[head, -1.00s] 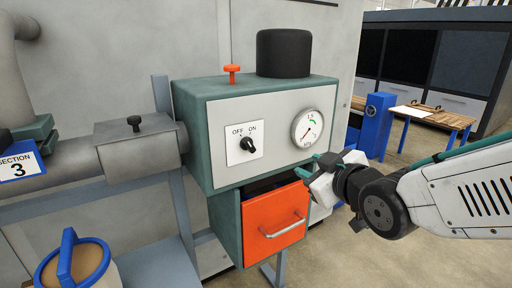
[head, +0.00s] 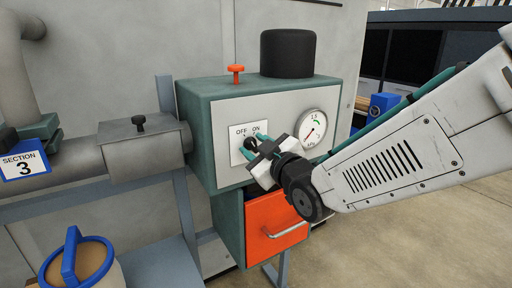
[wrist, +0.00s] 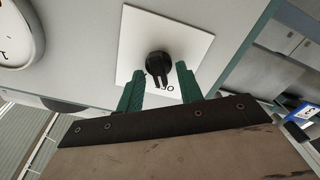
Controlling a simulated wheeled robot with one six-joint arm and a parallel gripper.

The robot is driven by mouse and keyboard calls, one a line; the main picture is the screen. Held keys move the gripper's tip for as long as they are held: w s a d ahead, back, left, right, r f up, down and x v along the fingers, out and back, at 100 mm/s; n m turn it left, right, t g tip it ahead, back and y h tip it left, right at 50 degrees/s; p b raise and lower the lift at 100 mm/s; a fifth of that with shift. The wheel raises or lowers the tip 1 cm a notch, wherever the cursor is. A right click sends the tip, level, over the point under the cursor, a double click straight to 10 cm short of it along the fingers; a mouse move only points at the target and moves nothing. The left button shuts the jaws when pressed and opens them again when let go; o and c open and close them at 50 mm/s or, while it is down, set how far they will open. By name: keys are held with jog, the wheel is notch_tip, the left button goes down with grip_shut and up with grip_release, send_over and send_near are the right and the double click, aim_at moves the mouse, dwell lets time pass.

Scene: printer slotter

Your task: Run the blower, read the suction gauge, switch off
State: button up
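The blower cabinet (head: 190,120) is a green box with a light front panel. Its black rotary switch (head: 250,144) sits on a white OFF/ON plate (head: 236,157). In the wrist view the black knob (wrist: 158,65) lies just beyond and between my two green fingertips. My gripper (head: 255,150) is open, its fingers spread either side of the knob; I cannot tell whether they touch it.
An orange drawer (head: 265,222) below the panel stands partly open. A red mushroom button (head: 236,70) and a black cylinder (head: 287,53) top the cabinet. A grey pipe labelled SECTION 3 (head: 24,166) and a blue-handled lid (head: 75,265) are at left.

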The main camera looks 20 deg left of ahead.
grip_shut()
jog(key=shift+m, duration=0.3)
jog(key=m, duration=0.5)
jog(key=shift+w+d, duration=0.15)
jog(key=m, duration=0.6)
jog(key=shift+w+d+f, duration=0.1)
jog(key=shift+m, duration=0.3)
dwell(0.3)
grip_release()
